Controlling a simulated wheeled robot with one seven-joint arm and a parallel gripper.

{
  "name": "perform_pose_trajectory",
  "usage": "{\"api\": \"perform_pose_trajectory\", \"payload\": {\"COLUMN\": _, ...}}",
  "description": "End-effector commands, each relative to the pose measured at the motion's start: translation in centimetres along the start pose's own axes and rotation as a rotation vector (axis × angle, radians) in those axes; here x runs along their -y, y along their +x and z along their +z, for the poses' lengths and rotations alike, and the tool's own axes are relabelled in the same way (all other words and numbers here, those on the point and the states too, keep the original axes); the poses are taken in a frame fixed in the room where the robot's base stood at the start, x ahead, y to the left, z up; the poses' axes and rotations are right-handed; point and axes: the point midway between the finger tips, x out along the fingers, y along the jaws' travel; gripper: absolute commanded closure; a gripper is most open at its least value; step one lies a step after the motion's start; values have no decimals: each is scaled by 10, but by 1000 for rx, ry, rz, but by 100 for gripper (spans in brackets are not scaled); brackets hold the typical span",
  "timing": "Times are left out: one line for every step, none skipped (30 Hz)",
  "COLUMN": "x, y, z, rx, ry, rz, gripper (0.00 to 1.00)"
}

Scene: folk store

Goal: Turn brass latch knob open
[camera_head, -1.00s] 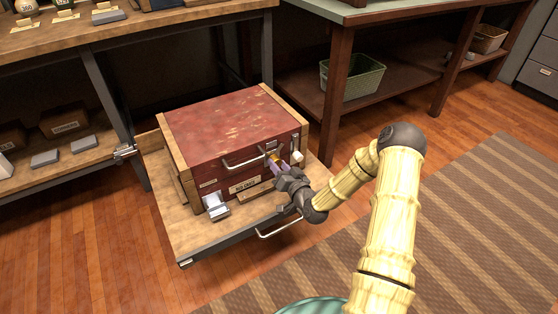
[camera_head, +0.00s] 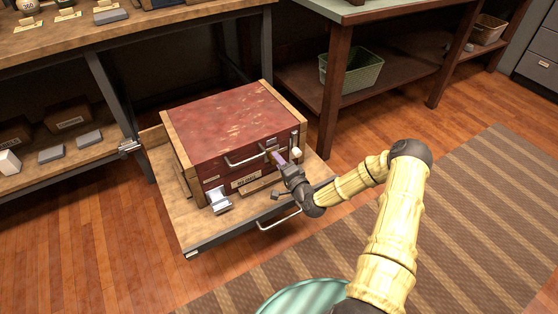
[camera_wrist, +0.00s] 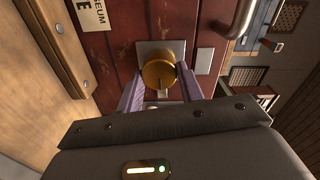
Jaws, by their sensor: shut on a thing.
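The brass latch knob (camera_wrist: 158,72) is round and gold, on a square metal plate (camera_wrist: 150,47) on the front of a red wooden chest (camera_head: 225,120). My gripper (camera_wrist: 160,86) reaches the chest front with its purple fingers on either side of the knob, shut on it. In the head view my gripper (camera_head: 279,158) is at the right part of the chest front, and its fingers mostly hide the knob there. The chest lid looks closed.
The chest stands on a pulled-out wooden tray (camera_head: 190,225) with a metal pull (camera_head: 280,221). A curved metal handle (camera_head: 245,158) is left of the knob. A small silver piece (camera_head: 219,199) sits at the chest's lower left. Striped rug (camera_head: 470,220) and open floor lie to the right.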

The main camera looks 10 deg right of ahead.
Motion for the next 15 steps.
{"api": "perform_pose_trajectory", "payload": {"x": 0, "y": 0, "z": -1, "rx": -1, "ry": 15, "rz": 2, "gripper": 86}}
{"api": "perform_pose_trajectory", "payload": {"x": -1, "y": 0, "z": -1, "rx": -1, "ry": 23, "rz": 2, "gripper": 86}}
{"api": "perform_pose_trajectory", "payload": {"x": -1, "y": 0, "z": -1, "rx": -1, "ry": 32, "rz": 2, "gripper": 86}}
{"api": "perform_pose_trajectory", "payload": {"x": -1, "y": 0, "z": -1, "rx": 0, "ry": 37, "rz": 2, "gripper": 86}}
{"api": "perform_pose_trajectory", "payload": {"x": -1, "y": 0, "z": 0, "rx": 0, "ry": 41, "rz": 2, "gripper": 86}}
{"api": "perform_pose_trajectory", "payload": {"x": -1, "y": 0, "z": 0, "rx": 0, "ry": 45, "rz": 2, "gripper": 86}}
{"api": "perform_pose_trajectory", "payload": {"x": -1, "y": 0, "z": 0, "rx": 1, "ry": 48, "rz": 2, "gripper": 86}}
{"api": "perform_pose_trajectory", "payload": {"x": -1, "y": 0, "z": 0, "rx": 1, "ry": 49, "rz": 2, "gripper": 86}}
{"api": "perform_pose_trajectory", "payload": {"x": -1, "y": 0, "z": 0, "rx": 1, "ry": 51, "rz": 2, "gripper": 86}}
{"api": "perform_pose_trajectory", "payload": {"x": -1, "y": 0, "z": 0, "rx": 1, "ry": 51, "rz": 2, "gripper": 86}}
{"api": "perform_pose_trajectory", "payload": {"x": -1, "y": 0, "z": 0, "rx": 1, "ry": 52, "rz": 2, "gripper": 86}}
{"api": "perform_pose_trajectory", "payload": {"x": -1, "y": 0, "z": 0, "rx": 1, "ry": 52, "rz": 2, "gripper": 86}}
{"api": "perform_pose_trajectory", "payload": {"x": -1, "y": 0, "z": 0, "rx": 1, "ry": 52, "rz": 2, "gripper": 86}}
{"api": "perform_pose_trajectory", "payload": {"x": -1, "y": 0, "z": 0, "rx": 0, "ry": 51, "rz": 2, "gripper": 86}}
{"api": "perform_pose_trajectory", "payload": {"x": -1, "y": 0, "z": 0, "rx": 0, "ry": 51, "rz": 2, "gripper": 86}}
